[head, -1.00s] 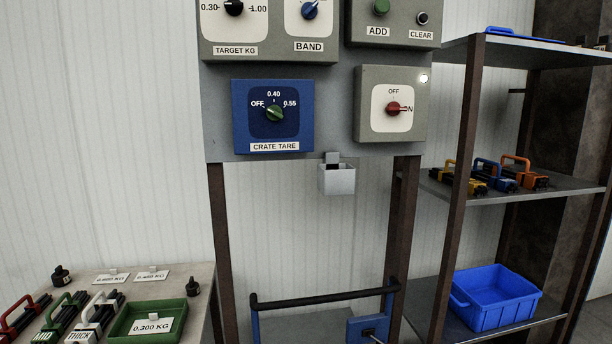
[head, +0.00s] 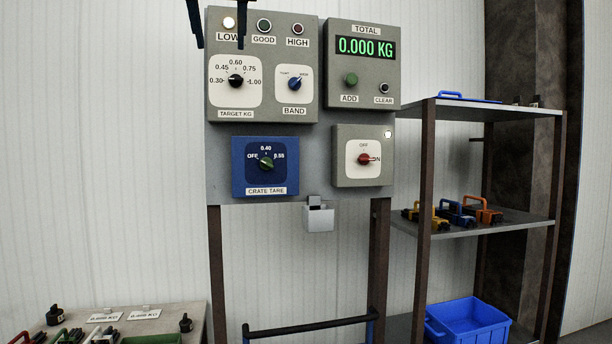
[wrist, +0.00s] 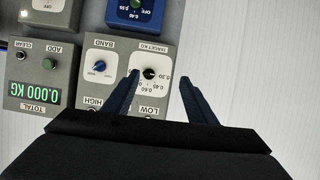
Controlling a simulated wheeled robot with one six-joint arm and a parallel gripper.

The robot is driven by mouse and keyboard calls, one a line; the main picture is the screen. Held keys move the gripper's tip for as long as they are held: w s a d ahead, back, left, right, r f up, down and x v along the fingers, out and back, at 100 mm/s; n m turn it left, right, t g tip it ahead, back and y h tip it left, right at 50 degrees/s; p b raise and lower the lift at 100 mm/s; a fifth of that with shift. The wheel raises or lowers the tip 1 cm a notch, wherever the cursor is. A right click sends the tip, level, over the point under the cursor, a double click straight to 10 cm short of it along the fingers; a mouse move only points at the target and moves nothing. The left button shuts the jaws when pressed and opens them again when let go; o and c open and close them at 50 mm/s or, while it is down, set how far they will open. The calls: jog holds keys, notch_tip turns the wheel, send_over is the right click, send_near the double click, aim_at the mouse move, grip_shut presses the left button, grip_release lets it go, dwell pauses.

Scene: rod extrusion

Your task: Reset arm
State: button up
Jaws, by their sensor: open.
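My gripper (head: 219,46) shows at the top of the head view as two dark fingers hanging in front of the control panel. In the wrist view my gripper (wrist: 159,78) is open, with its two fingers apart and nothing between them. Beyond them, upside down, are the target dial (wrist: 149,73) and the blue band knob (wrist: 99,67). The fingers look clear of the dial, but the exact gap cannot be told. The rest of my arm is out of the head view.
The total display (head: 366,47) reads 0.000 KG and the low lamp (head: 228,22) is lit. The red power switch (head: 365,159) points to ON. A blue crate tare box (head: 239,166) sits below. A shelf rack (head: 430,170) stands right; a weights table (head: 200,322) stands lower left.

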jog(key=w+d+f+g+h, duration=0.15)
jog(key=d+f, duration=0.45)
jog(key=f, duration=0.8)
jog(key=w+d+f+g, duration=0.25)
jog(key=d+f, duration=0.35)
jog(key=f, duration=0.7)
jog(key=w+d+f+g+h, duration=0.15)
jog(key=d+f, duration=0.45)
jog(key=f, duration=0.8)
jog(key=s+d+f+m+g, duration=0.1)
jog(key=s+d+f+g, duration=0.1)
jog(key=s+d+f, duration=0.4)
jog(key=s+d+f+m+g, duration=0.1)
jog(key=s+d+f+g, duration=0.1)
jog(key=s+d+f, duration=0.4)
jog(key=s+d+f+m+g, duration=0.1)
jog(key=s+d+f+g, duration=0.1)
jog(key=s+d+f, duration=0.4)
jog(key=s+f, duration=0.5)
jog(key=f, duration=0.4)
jog(key=shift+s+f, duration=0.2)
jog(key=shift+f, duration=0.1)
